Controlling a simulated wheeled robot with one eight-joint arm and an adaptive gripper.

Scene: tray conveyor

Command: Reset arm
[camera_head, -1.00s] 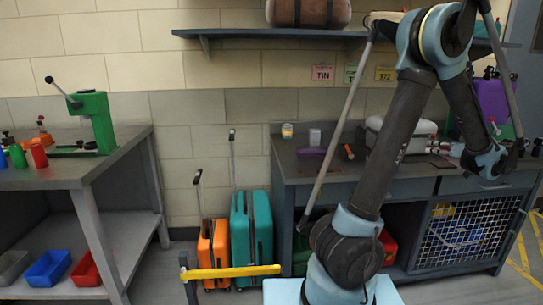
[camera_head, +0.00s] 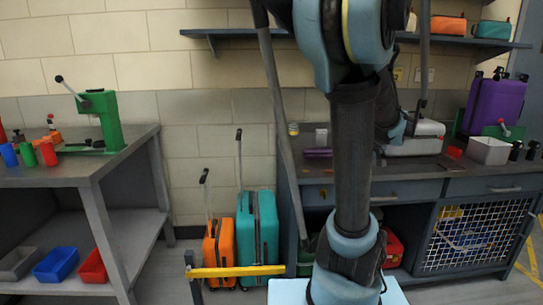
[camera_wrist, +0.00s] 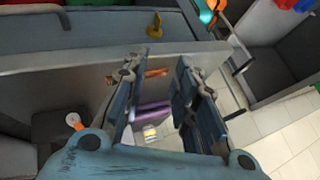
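My arm (camera_head: 352,160) stands nearly upright in the middle of the head view, in front of the right workbench. My gripper is hidden or out of frame there. In the wrist view my gripper (camera_wrist: 158,90) has its two fingers apart, with nothing held between them. A purple item (camera_wrist: 152,113) shows beyond the fingers, apart from them.
A shelf (camera_head: 460,41) hangs above. Orange (camera_head: 218,245) and teal (camera_head: 257,235) suitcases stand behind a yellow bar (camera_head: 236,271). The left bench (camera_head: 75,172) holds a green press (camera_head: 103,118).

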